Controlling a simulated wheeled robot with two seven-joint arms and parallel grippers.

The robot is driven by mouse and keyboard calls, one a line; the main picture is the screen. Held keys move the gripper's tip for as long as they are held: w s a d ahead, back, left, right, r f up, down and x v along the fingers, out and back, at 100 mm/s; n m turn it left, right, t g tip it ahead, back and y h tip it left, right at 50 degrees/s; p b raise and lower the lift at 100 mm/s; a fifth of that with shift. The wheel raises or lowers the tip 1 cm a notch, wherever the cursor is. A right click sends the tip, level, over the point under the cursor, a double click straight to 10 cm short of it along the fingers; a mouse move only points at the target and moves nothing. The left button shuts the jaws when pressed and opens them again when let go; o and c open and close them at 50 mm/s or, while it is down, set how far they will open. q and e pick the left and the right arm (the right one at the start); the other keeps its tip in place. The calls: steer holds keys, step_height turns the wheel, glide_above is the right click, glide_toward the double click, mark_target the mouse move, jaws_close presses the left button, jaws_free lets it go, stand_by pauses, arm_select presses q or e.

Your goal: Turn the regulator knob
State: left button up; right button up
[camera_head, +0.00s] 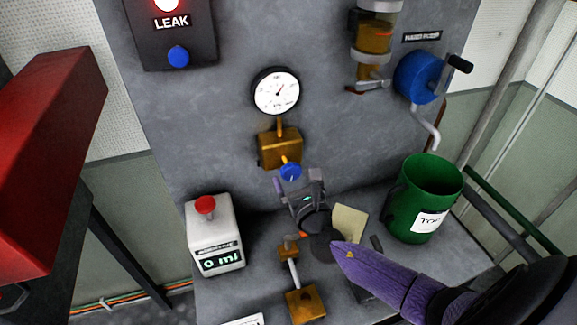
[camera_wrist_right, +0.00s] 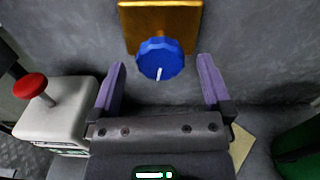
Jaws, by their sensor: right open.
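The blue regulator knob (camera_head: 290,172) sits on the underside front of a brass block (camera_head: 279,148), below a round white gauge (camera_head: 276,91). In the right wrist view the ribbed knob (camera_wrist_right: 160,58) has a white mark pointing down, and the brass block (camera_wrist_right: 160,22) is behind it. My right gripper (camera_head: 297,182) is open just below the knob, its purple fingers pointing at the panel. In the wrist view the fingertips (camera_wrist_right: 162,68) stand left and right of the knob, with gaps on both sides. I cannot tell how far the knob lies beyond them. My left gripper is not visible.
A white box with a red button (camera_head: 215,240) stands left of the gripper. A green container (camera_head: 424,200) stands right, below a blue hand-pump wheel (camera_head: 415,78). A brass fitting (camera_head: 305,303) is in front. A lit red LEAK lamp (camera_head: 167,4) is upper left.

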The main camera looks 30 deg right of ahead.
mark_target(292, 173)
steer(key=b+x, duration=0.1)
steer(key=x, duration=0.3)
steer(key=shift+w+f, duration=0.1)
steer(key=shift+w+d, duration=0.15)
steer(key=shift+w, duration=0.15)
steer(key=c, duration=1.2)
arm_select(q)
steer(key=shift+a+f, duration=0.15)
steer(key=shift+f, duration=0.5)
arm_select(e)
steer(key=shift+c, duration=0.2)
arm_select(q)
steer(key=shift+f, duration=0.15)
arm_select(e)
steer(key=shift+m, duration=0.3)
